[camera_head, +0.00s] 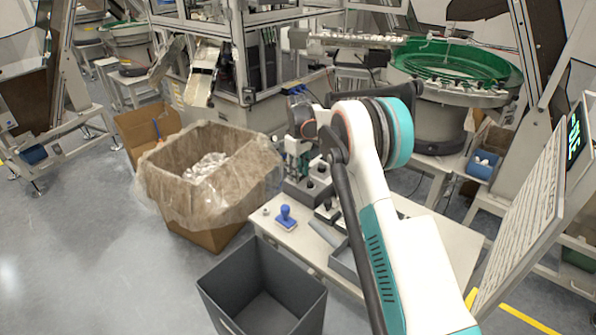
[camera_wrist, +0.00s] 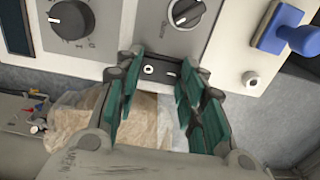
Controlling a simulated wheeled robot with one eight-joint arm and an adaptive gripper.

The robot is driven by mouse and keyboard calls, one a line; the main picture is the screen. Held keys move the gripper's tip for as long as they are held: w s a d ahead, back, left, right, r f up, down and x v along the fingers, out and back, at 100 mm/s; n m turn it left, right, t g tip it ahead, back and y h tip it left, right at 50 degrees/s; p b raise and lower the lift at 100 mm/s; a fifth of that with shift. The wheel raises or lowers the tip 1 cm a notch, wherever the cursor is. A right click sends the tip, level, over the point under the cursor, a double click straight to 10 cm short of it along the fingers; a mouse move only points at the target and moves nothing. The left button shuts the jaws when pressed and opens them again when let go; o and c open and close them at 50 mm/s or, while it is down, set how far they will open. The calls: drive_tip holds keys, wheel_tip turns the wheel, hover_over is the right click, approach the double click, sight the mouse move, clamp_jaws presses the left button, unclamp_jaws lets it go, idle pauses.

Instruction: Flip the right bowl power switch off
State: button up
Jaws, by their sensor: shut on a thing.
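A light grey control box (camera_wrist: 170,38) with black rotary knobs fills the top of the wrist view. One knob (camera_wrist: 70,18) is at the left and another knob (camera_wrist: 186,12) is at the top centre. A dark switch piece (camera_wrist: 160,70) with a round white spot sits at the box's near edge. My gripper (camera_wrist: 158,80) has its green-padded fingers on either side of this piece and is shut on it. The exact contact is partly hidden. In the head view, my gripper (camera_head: 296,158) is low over the boxes on the white table (camera_head: 300,242).
A blue stamp-like part (camera_head: 286,216) stands on the table near its left edge. A cardboard box with a plastic liner (camera_head: 205,185) stands left of the table. An empty dark grey bin (camera_head: 262,290) is in front. A green bowl feeder (camera_head: 455,68) is behind at the right.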

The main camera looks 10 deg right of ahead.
drive_tip(key=o, duration=1)
drive_tip(key=shift+o, duration=0.2)
wheel_tip(320, 180, up, 12)
